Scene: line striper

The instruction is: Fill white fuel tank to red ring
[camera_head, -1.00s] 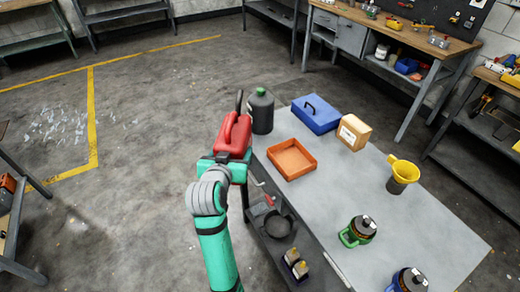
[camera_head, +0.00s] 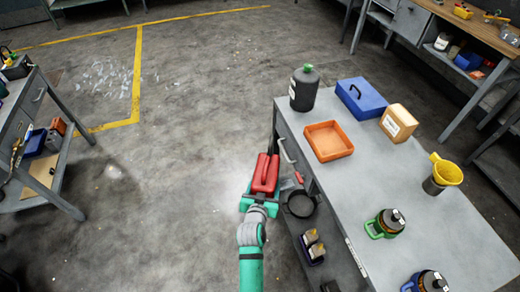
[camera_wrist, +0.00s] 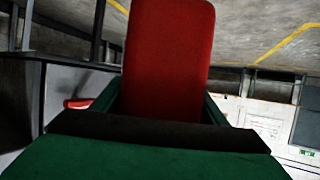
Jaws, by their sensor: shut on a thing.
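My gripper (camera_head: 260,205) is shut on a red fuel can (camera_head: 264,172), held off the left side of the grey workbench (camera_head: 425,230), over the aisle. In the wrist view the red can (camera_wrist: 168,60) fills the middle, between the green jaws. How the jaws grip the can is partly hidden. No white fuel tank or red ring can be made out in these views.
On the bench are a dark canister (camera_head: 304,92) with a green cap, an orange tray (camera_head: 328,147), a blue box (camera_head: 361,98), a tan box (camera_head: 398,122), a green-handled jug (camera_head: 386,223) and a blue-handled jug (camera_head: 430,282). A pan (camera_head: 300,204) lies on the lower shelf. Floor at left is open.

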